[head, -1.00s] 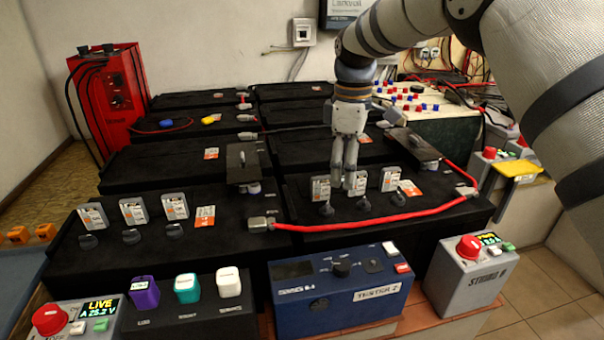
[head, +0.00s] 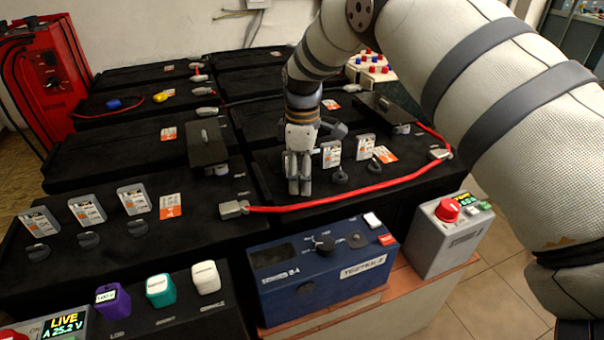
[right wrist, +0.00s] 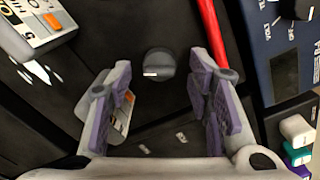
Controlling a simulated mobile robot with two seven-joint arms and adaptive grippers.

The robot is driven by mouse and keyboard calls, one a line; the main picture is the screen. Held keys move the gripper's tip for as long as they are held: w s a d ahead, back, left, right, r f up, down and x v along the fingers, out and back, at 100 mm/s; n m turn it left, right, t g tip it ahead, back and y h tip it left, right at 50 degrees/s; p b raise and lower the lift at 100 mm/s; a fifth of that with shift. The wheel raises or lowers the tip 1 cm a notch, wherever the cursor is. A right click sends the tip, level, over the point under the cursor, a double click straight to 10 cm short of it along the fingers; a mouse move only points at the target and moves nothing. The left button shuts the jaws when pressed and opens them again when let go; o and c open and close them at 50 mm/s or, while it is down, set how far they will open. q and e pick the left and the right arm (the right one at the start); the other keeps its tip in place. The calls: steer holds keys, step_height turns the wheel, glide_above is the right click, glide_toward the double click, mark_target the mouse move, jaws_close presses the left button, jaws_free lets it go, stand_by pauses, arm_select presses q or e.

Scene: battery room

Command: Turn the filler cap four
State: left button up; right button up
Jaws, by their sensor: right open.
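My right gripper (head: 299,192) is over the front of the right-hand battery, pointing down. In the right wrist view its two fingers (right wrist: 165,100) stand apart with nothing held. A round dark filler cap (right wrist: 158,68) with a pale mark shows in the gap, beyond the fingertips. It appears to be cap four, but its number cannot be read. A label plate (right wrist: 121,117) beside it is partly hidden by a finger. The plate at upper left (right wrist: 38,20) reads 5. In the head view the gripper hides this cap; two other caps (head: 340,175) (head: 374,167) show to its right. My left gripper is out of view.
A red cable (head: 330,200) runs along the battery front, close to the gripper. A blue tester box (head: 320,275) and a grey box with a red button (head: 445,240) stand in front. The left battery has three more caps (head: 88,240).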

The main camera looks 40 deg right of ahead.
jaws_close()
steer(key=m, duration=0.5)
steer(key=shift+r+m+p, duration=0.1)
steer(key=shift+m+p, duration=0.2)
steer(key=shift+p, duration=0.1)
steer(key=m, duration=0.6)
steer(key=shift+m, duration=0.3)
stand_by(0.3)
jaws_free()
